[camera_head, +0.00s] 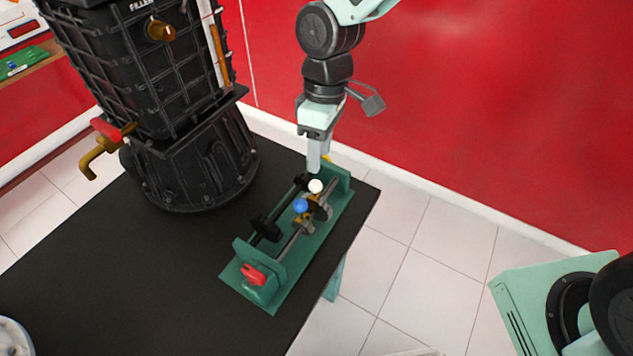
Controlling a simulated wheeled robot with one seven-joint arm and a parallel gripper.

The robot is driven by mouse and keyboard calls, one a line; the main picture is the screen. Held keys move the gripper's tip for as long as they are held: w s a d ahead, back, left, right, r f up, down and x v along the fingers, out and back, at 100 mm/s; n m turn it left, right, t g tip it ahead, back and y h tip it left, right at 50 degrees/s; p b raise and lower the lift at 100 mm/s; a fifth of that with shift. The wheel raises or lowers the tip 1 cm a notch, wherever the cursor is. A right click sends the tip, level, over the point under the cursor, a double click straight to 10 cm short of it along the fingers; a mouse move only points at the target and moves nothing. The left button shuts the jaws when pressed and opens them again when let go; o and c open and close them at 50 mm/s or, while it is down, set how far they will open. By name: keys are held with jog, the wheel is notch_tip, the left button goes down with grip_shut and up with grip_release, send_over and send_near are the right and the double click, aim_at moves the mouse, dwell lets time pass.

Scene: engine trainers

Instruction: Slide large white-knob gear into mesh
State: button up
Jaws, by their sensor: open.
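The green gear trainer (312,252) lies on the black table with two parallel shafts between its end plates. A white knob (316,186) stands on a sliding gear near the far end of the right-hand shaft. A blue knob (300,205) stands just nearer on the same shaft. Dark gears (265,227) sit on the left-hand shaft. My gripper (314,170) points down right above or behind the white knob, open; whether it touches the knob cannot be told. The gear teeth and any mesh are too small to make out.
A red handle (253,275) is on the trainer's near end. A tall black ribbed tank (165,90) with a brass tap stands left of the trainer. The black table (150,275) is clear in front, and its right edge runs close beside the trainer.

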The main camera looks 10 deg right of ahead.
aim_at(317, 181)
jog(key=f, duration=0.3)
jog(key=s+f, duration=0.1)
jog(key=f, duration=0.2)
jog(key=f+p, duration=0.1)
jog(key=f, duration=0.2)
jog(key=shift+s+a, duration=0.3)
jog(key=shift+a, duration=0.1)
